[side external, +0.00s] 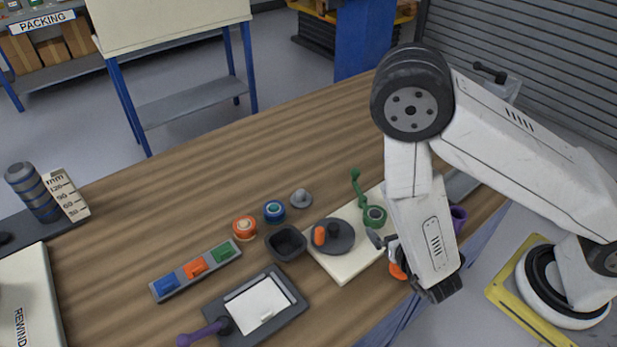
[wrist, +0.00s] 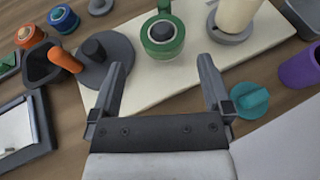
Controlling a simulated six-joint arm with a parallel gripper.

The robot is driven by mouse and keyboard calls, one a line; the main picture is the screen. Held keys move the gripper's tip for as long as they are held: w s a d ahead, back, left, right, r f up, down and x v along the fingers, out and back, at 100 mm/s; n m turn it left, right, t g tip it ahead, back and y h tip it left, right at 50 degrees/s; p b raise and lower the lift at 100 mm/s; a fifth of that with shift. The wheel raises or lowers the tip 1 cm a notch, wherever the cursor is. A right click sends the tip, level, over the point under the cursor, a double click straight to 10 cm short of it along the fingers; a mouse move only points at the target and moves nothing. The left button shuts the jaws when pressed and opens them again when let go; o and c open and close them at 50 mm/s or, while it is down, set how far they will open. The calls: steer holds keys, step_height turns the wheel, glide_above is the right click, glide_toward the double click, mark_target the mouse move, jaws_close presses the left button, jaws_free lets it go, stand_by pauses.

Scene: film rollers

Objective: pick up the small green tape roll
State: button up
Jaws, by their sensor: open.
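The small green tape roll (wrist: 162,41), a green ring with a pale band and dark centre, sits on the cream board (wrist: 205,75) in the wrist view. A green handle-like piece extends behind it. The roll also shows in the side view (side external: 374,217), just left of my wrist. My gripper (wrist: 162,66) is open and empty. In the wrist view the roll appears beyond the fingertips, centred between them, with bare board in the gap. I cannot tell the fingers' exact height above the board. In the side view the wrist hides much of the gripper.
A grey disc with an orange handle (side external: 319,235) lies left of the roll. A cream cylinder (wrist: 238,15) on a grey base stands right of it. A teal knob-like piece (wrist: 250,100) is near the right finger. A dark cup (side external: 286,243) is farther left.

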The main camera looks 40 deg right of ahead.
mark_target(377, 216)
steer(key=shift+w, duration=0.1)
steer(key=shift+x, duration=1.25)
steer(key=shift+d, duration=0.1)
steer(key=shift+x, duration=2.55)
steer(key=shift+d, duration=0.1)
steer(key=c, duration=1.1)
steer(key=shift+r, duration=0.15)
steer(key=shift+r, duration=4.85)
